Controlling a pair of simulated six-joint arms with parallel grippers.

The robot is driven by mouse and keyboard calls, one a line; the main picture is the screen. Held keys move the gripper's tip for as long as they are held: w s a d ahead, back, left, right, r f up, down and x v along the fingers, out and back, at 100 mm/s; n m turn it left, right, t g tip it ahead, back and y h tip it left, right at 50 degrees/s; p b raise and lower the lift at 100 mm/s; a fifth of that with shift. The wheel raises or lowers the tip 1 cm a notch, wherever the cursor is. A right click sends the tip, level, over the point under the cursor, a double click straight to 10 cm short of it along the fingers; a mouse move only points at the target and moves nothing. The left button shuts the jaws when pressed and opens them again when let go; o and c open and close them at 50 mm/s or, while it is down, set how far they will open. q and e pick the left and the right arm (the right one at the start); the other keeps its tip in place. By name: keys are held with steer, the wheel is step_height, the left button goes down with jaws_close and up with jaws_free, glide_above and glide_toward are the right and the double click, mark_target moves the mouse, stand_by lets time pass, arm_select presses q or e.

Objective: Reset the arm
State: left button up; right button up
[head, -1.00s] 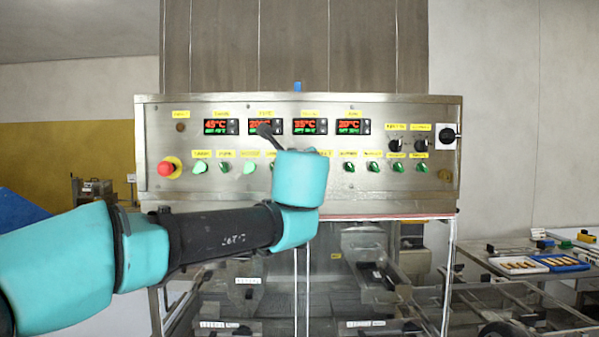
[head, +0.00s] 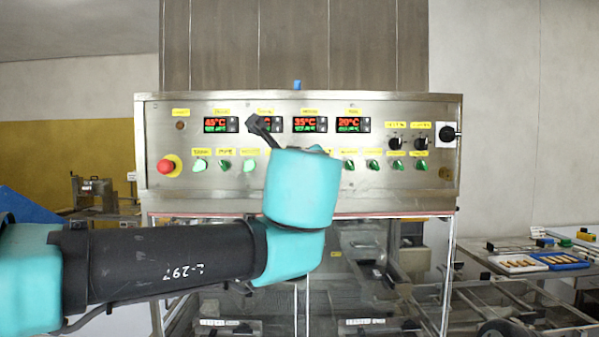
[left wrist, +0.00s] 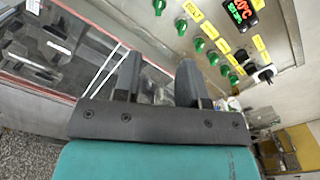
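My left arm comes in from the left in the head view, with its turquoise wrist in front of the steel control panel (head: 300,188). The dark tip of my left gripper (head: 262,128) shows above the wrist and overlaps the second temperature display (head: 265,125). I cannot tell in the head view how far it is from the panel. In the left wrist view my left gripper (left wrist: 158,78) has its two dark fingers apart with nothing between them. The panel (left wrist: 273,55) shows there at the upper right. My right gripper is in neither view.
The panel carries a red stop button (head: 170,166), several green knobs and black switches. The wrist hides some middle knobs. Glazed machinery (head: 365,250) lies below. At the right a table holds a white tray (head: 518,264) and a blue tray (head: 560,261).

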arm_select(q)
steer(key=w+a+f+n+g+h, duration=0.15)
steer(key=w+f+g, duration=0.25)
steer(key=f, duration=0.9)
steer(key=w+f+n+g+y, duration=0.1)
steer(key=w+f+n+g, duration=0.3)
steer(key=f, duration=1)
steer(key=a+f+n+g+h, duration=0.1)
steer(key=a+f+n+g, duration=0.15)
steer(key=f, duration=0.95)
steer(key=a+f+n+g+h, duration=0.1)
steer(key=a+f+n+g, duration=0.15)
steer(key=f, duration=0.95)
steer(key=s+a+f+n+g+h, duration=0.1)
steer(key=s+a+f+n, duration=0.25)
steer(key=f, duration=0.35)
steer(key=s+a+f+n+g, duration=0.1)
steer(key=s+a+f+n, duration=0.2)
steer(key=f, duration=0.4)
steer(key=s+a+f+n+g+h, duration=0.1)
steer(key=s+a+f+n+g, duration=0.15)
steer(key=s+f, duration=0.35)
steer(key=s+a+f+n, duration=0.3)
steer(key=s+f+n, duration=0.3)
steer(key=s, duration=0.1)
steer(key=s+a+f+n, duration=0.3)
steer(key=s+f+n, duration=0.3)
steer(key=s, duration=0.1)
steer(key=shift+a, duration=0.4)
